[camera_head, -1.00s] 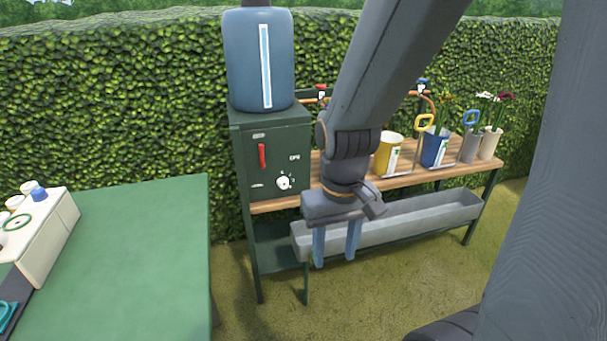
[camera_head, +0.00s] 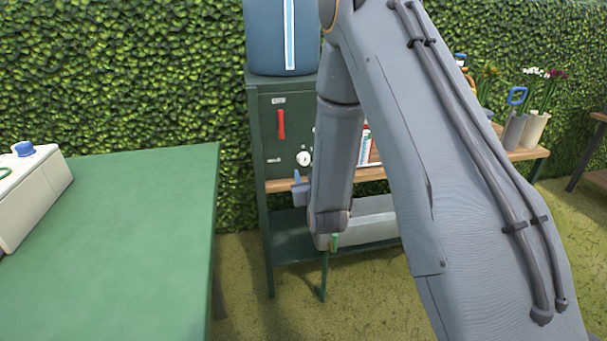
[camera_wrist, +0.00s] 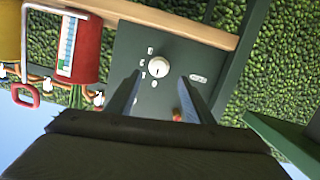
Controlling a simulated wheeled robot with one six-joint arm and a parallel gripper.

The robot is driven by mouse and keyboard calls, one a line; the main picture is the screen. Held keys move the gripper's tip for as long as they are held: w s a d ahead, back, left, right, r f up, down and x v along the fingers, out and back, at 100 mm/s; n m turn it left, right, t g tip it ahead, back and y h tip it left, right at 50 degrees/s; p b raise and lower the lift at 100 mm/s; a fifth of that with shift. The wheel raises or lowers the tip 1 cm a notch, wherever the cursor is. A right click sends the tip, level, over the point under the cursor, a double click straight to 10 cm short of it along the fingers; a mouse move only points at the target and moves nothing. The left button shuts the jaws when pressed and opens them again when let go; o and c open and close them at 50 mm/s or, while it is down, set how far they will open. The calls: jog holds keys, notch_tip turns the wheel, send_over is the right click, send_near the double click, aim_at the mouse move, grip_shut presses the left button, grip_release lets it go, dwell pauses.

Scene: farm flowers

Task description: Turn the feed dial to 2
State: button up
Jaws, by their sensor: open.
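The feed dial (camera_head: 304,158) is a round white knob low on the front of a dark green cabinet (camera_head: 270,140). In the head view only part of my gripper (camera_head: 299,188) shows, just below the dial, behind my arm.
A red lever (camera_head: 281,124) is above the dial. A blue tank (camera_head: 275,40) stands on the cabinet. A wooden shelf (camera_head: 290,184) runs below, with a red pot (camera_wrist: 84,50) near the cabinet. A green table (camera_head: 120,240) is at left.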

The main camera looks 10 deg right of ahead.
aim_at(305, 161)
jog(key=shift+w+d+f+t+b, duration=0.15)
jog(key=shift+w+t+b, duration=0.15)
jog(key=shift+w, duration=1.15)
jog(key=shift+w+d+f+t+b, duration=0.1)
jog(key=shift+w+f+t+b, duration=0.2)
jog(key=shift+w, duration=1.1)
jog(key=shift+w+d+f+t+b, duration=0.15)
jog(key=shift+w+t, duration=0.25)
jog(key=shift+w, duration=1.05)
jog(key=shift+a+r, duration=0.1)
jog(key=c, duration=0.9)
